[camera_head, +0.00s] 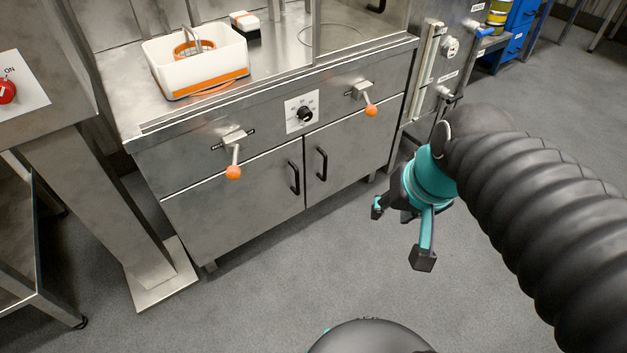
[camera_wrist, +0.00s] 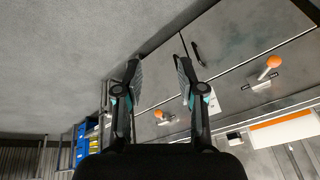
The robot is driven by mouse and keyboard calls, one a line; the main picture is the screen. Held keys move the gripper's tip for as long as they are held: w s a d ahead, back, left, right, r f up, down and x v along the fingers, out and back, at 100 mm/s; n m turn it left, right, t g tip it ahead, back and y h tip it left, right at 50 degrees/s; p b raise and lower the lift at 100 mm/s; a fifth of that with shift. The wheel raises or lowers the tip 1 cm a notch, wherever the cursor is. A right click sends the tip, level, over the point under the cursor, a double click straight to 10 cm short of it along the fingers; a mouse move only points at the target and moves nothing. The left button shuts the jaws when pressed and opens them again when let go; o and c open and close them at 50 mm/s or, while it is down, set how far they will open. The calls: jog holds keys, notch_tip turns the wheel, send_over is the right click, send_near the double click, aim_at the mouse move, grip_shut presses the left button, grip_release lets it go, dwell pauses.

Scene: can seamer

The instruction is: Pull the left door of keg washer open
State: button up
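The keg washer is the steel cabinet with two lower doors. Its left door (camera_head: 235,208) looks shut, with a black vertical bar handle (camera_head: 294,178) near its right edge. The right door (camera_head: 355,145) also looks shut, with its own black handle (camera_head: 321,163). My gripper (camera_head: 399,233) is open and empty, in front and to the right of the doors, apart from both handles. In the wrist view the picture is turned over: the left door (camera_wrist: 240,38) lies right of my open fingers (camera_wrist: 157,66), its handle (camera_wrist: 197,52) just beyond the right fingertip. The right door's handle is not visible there.
Two orange-knobbed levers (camera_head: 233,172) (camera_head: 371,110) and a black dial (camera_head: 304,114) stick out above the doors. A white tray (camera_head: 200,68) stands on top. A steel post base (camera_head: 163,285) stands at the left. The grey floor before the doors is clear.

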jog(key=w+a+f+m+g+y+b, duration=0.2)
jog(key=w+a+f+m+y+b, duration=0.1)
jog(key=w+a+f+m+y, duration=0.3)
jog(key=w+a+f+m+g+y+b, duration=0.3)
jog(key=w+f+m+y, duration=0.1)
jog(key=w+f, duration=0.45)
jog(key=w+d+f+m+t+y+b, duration=0.2)
jog(key=w+f+m+t+y, duration=0.15)
jog(key=w+f+m, duration=0.35)
jog(key=w+d+f+m+t+y+b, duration=0.2)
jog(key=w+f+m+t, duration=0.2)
jog(key=w+f, duration=0.55)
jog(key=b, duration=0.1)
send_over(298, 193)
jog(key=shift+w+r, duration=0.25)
jog(key=shift+w, duration=0.15)
